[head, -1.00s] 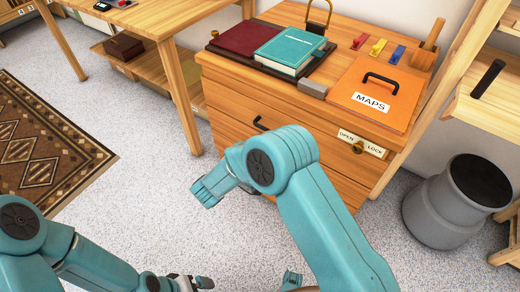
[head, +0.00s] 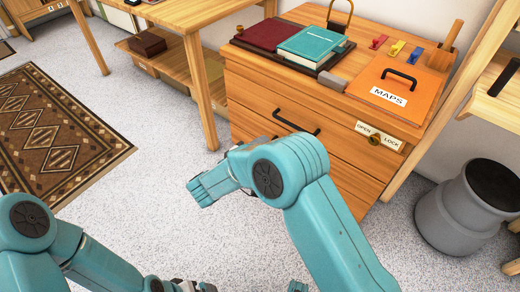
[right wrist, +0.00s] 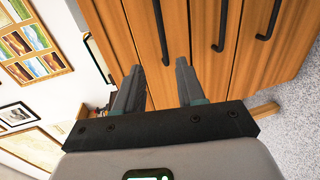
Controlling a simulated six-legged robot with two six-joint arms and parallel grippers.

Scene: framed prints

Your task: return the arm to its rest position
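My right arm (head: 330,230) is teal and bends at an elbow in front of the wooden drawer cabinet (head: 262,100). In the head view its gripper is hidden or cut off. In the right wrist view my right gripper (right wrist: 158,67) has its two dark fingers apart with nothing between them. Wooden cabinet fronts with black handles (right wrist: 221,25) lie beyond the fingers. My left arm (head: 95,265) lies low at the left. My left gripper (head: 193,286) is cut by the bottom edge, so its opening is unclear.
The cabinet top bears a teal book (head: 310,43), a dark red book (head: 266,33) and an orange MAPS folder (head: 400,88). Speckled floor (head: 150,200) is open beside the patterned rug (head: 50,140).

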